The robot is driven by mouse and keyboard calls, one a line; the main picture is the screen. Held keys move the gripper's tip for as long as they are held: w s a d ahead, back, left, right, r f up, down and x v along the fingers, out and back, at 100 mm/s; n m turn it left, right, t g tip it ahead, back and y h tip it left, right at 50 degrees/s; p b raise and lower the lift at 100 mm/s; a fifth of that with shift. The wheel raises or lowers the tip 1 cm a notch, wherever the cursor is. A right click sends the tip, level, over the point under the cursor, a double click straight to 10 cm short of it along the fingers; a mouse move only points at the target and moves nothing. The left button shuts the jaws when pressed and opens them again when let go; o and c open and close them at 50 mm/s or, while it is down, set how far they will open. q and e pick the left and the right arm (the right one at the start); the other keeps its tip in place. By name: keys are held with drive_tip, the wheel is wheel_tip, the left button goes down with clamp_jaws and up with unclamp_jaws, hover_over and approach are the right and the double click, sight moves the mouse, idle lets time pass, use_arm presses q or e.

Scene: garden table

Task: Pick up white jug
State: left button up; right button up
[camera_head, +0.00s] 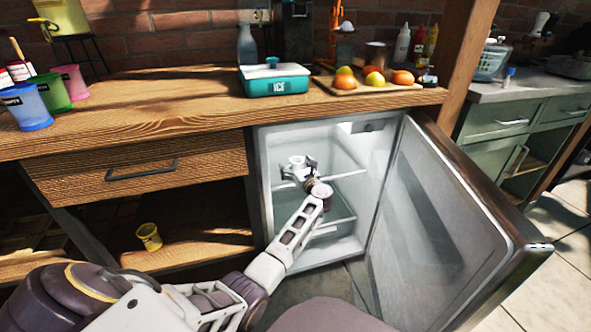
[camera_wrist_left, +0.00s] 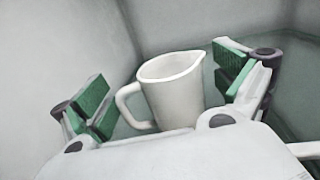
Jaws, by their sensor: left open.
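The white jug (camera_wrist_left: 176,92) stands upright on a shelf in the left wrist view, with its handle on the left and its spout at the upper right. My left gripper (camera_wrist_left: 165,93) is open, its green-padded fingers on either side of the jug, with gaps between pads and jug. In the head view my left gripper (camera_head: 297,172) reaches into the open fridge (camera_head: 348,239), near a small white shape that looks like the jug (camera_head: 296,161). The gripper and arm partly cover it there. My right gripper is not in view.
The fridge door (camera_head: 440,220) stands open on the right. Fridge walls and a glass shelf (camera_head: 345,170) lie close around the gripper. Above is a wooden counter (camera_head: 180,105) with a teal box (camera_head: 273,82) and a board of fruit. A yellow cup (camera_head: 148,236) sits on the lower shelf.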

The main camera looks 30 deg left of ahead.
use_arm(q)
drive_tip(key=shift+w+a, duration=0.1)
drive_tip(key=shift+a, duration=0.15)
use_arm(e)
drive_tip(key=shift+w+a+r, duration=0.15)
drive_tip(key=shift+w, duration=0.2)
use_arm(q)
drive_tip(key=c, duration=1.2)
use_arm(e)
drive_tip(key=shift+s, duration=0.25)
use_arm(q)
drive_tip(key=shift+o, duration=0.2)
drive_tip(key=shift+r, duration=0.3)
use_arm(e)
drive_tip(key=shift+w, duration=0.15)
use_arm(q)
drive_tip(key=shift+r+p, duration=0.3)
wheel_tip(320, 180, up, 9)
drive_tip(key=p, duration=0.4)
drive_tip(key=shift+f, duration=0.15)
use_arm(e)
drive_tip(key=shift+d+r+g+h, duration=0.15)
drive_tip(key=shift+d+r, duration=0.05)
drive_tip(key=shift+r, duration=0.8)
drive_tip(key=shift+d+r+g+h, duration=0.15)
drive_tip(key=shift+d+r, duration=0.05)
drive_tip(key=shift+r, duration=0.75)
